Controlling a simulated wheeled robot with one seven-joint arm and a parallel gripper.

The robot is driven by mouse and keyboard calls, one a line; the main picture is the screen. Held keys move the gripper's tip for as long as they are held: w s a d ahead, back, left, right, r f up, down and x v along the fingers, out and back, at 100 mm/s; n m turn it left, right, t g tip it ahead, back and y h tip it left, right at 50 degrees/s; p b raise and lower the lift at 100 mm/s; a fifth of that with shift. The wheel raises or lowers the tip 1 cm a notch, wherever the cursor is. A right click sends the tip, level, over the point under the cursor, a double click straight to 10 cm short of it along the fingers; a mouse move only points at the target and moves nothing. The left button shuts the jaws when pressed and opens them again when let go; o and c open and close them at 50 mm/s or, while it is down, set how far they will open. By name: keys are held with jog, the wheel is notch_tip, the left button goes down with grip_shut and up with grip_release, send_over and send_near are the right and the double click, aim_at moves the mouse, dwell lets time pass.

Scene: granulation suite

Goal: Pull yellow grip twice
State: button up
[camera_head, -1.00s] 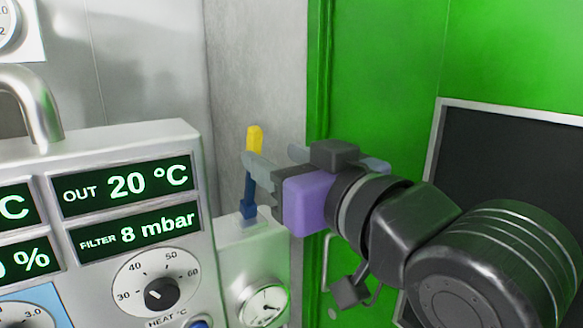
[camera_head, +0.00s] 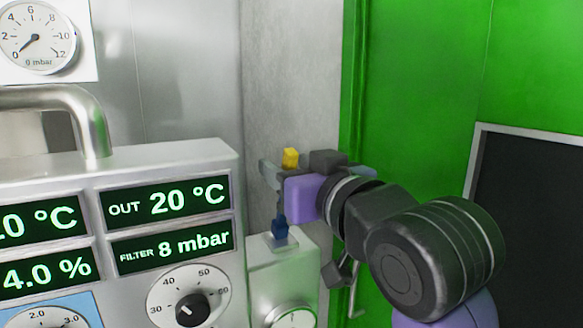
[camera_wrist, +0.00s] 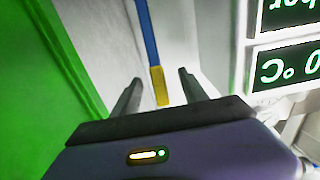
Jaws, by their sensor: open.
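The yellow grip (camera_head: 290,158) tops a blue lever (camera_head: 280,228) that stands on a small pale box beside the control panel. In the wrist view the yellow grip (camera_wrist: 160,87) shows between the two fingers, with the blue shaft (camera_wrist: 148,35) running away beyond it. My gripper (camera_head: 272,180) is at the height of the grip, its fingers to either side of the lever. My gripper is open in the wrist view (camera_wrist: 157,88), with gaps visible on both sides of the grip. The middle of the lever is partly hidden by my gripper in the head view.
The control panel (camera_head: 120,177) with displays and dials stands at the left. A round gauge (camera_head: 292,316) is on the pale box (camera_head: 262,270) below the lever. A green door (camera_head: 425,80) is at the right.

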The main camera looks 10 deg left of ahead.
grip_shut()
jog(key=shift+s+d+f, duration=0.35)
jog(key=shift+s+d, duration=0.1)
jog(key=shift+s, duration=0.15)
jog(key=shift+s+d+f, duration=0.35)
jog(key=shift+s+d, duration=0.05)
jog(key=shift+s, duration=0.2)
jog(key=shift+s+d+f+b, duration=0.25)
jog(key=shift+s+d+f, duration=0.1)
jog(key=shift+s+f, duration=0.2)
jog(key=shift+s+d+f+b, duration=0.25)
jog(key=shift+s+d+f, duration=0.1)
jog(key=shift+s+f, duration=0.15)
jog(key=shift+f, duration=0.15)
